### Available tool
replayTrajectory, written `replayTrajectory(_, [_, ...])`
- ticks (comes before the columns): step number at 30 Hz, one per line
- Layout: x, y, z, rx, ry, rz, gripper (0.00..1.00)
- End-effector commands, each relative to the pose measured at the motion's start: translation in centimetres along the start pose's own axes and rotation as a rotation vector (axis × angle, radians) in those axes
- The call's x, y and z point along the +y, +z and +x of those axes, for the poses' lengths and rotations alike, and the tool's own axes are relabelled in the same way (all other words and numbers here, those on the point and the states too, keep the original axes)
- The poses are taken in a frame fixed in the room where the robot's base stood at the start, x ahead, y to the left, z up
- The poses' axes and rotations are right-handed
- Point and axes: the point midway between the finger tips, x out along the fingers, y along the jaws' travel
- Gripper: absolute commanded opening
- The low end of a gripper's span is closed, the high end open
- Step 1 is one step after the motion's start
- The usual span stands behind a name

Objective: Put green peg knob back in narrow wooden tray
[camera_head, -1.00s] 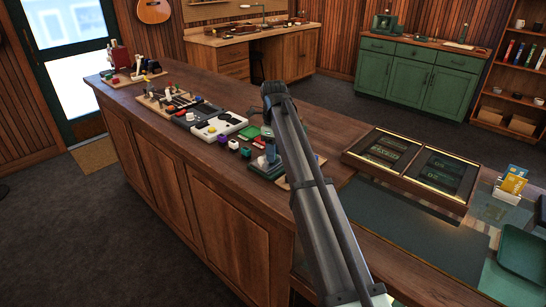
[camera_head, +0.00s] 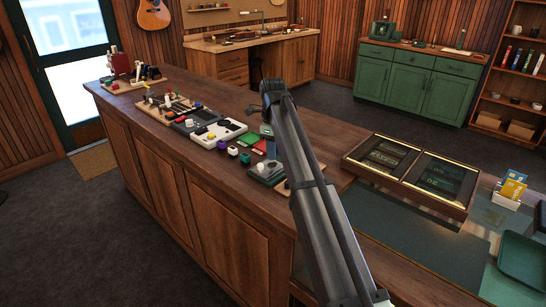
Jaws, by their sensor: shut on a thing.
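My arm rises from the bottom right and bends down over the wooden counter (camera_head: 225,107). Only a pale and bluish bit of my gripper (camera_head: 270,149) shows beside the arm, above a dark green base (camera_head: 265,171). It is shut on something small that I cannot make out. No green peg knob can be picked out with certainty. A strip of pale wood (camera_head: 282,186) shows beside the arm near the green base, mostly hidden; I cannot tell whether it is the narrow wooden tray.
A wooden board with small parts (camera_head: 178,105), a white device (camera_head: 219,132), small cubes such as a purple one (camera_head: 233,151), and green (camera_head: 251,140) and red flat pieces line the counter. A glass-topped display case (camera_head: 411,173) and a card holder (camera_head: 507,199) stand to the right.

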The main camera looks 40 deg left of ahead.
Motion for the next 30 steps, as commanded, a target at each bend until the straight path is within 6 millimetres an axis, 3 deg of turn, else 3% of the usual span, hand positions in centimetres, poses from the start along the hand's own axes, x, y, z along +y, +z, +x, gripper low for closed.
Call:
replayTrajectory(6, [-0.1,0.1,-4.0,-0.001,-0.002,0.0,0.0])
replayTrajectory(13, [-0.1,-0.5,-6.6,0.0,0.0,0.017,0.0])
replayTrajectory(24, [0.0,-8.9,-5.6,0.0,0.0,0.301,0.0])
replayTrajectory(30, [0.0,-10.4,-4.4,0.001,0.001,0.364,0.0])
